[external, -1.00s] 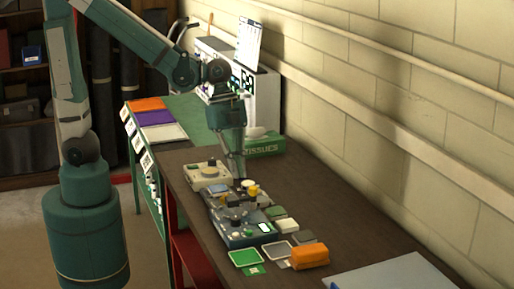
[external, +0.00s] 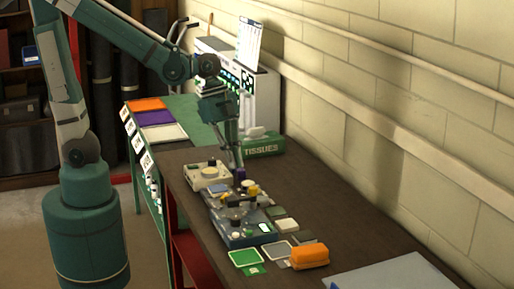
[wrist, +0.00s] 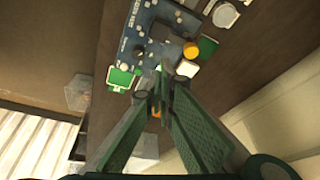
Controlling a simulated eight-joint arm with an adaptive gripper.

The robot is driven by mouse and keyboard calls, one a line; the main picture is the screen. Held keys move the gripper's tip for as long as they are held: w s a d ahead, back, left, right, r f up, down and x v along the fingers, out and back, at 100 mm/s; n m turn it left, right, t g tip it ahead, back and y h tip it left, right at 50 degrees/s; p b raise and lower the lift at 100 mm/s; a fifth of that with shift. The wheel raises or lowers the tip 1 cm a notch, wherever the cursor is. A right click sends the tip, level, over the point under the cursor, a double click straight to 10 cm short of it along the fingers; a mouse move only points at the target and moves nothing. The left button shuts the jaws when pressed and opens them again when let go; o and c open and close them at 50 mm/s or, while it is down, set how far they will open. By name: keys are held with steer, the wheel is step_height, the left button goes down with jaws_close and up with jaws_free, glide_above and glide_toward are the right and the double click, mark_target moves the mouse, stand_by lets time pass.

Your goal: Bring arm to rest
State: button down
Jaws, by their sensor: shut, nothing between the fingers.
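My gripper (external: 236,164) is shut and empty, pointing down over the workbench (external: 335,225). It is beside a beige device (external: 208,172) and behind the blue panel with knobs (external: 240,238).
A green tissue box (external: 264,147) stands behind my gripper near the wall. A green card (external: 245,257) and an orange block (external: 310,256) lie at the front. A side table holds orange and purple folders (external: 158,118). The bench's right part is mostly bare.

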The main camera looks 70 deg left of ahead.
steer(key=s+a+r+n+t+y+b, duration=0.1)
steer(key=s+a+r+n+t, duration=0.1)
steer(key=a+n, duration=0.4)
steer(key=s+a+r+n+t+y+b, duration=0.1)
steer(key=a+n, duration=0.6)
steer(key=a, duration=0.9)
steer(key=shift+s+a+r+t+y+b, duration=0.45)
steer(key=shift+s+t+y, duration=0.35)
steer(key=shift+s+t, duration=0.4)
